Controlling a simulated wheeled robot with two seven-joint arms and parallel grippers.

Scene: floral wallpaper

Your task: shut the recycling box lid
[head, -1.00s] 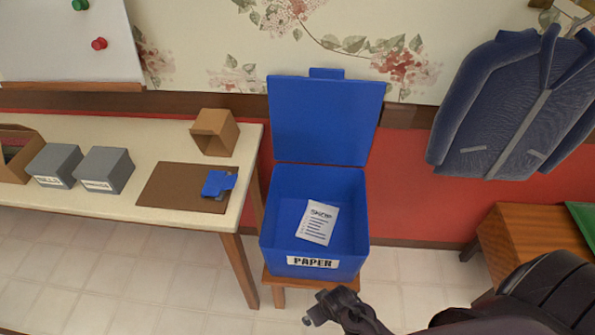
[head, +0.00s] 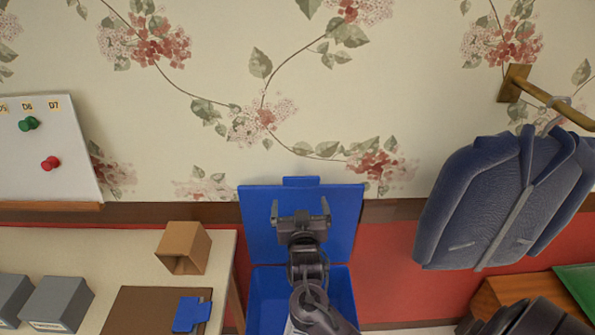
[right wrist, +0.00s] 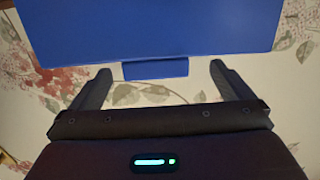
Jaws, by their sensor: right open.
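The blue recycling box (head: 343,300) stands with its lid (head: 258,222) raised upright against the wall. A tab (head: 301,181) sticks out at the lid's top edge. My right gripper (head: 301,205) is open and empty, in front of the lid in the head view, with its fingers pointing up towards the tab. In the right wrist view the lid (right wrist: 150,30) fills the top, and its tab (right wrist: 155,69) lies between the open fingers (right wrist: 155,82) without visible contact. My arm hides part of the lid and the box interior. My left gripper is not in view.
A blue jacket (head: 500,205) hangs at the right. A whiteboard (head: 45,150) is on the wall.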

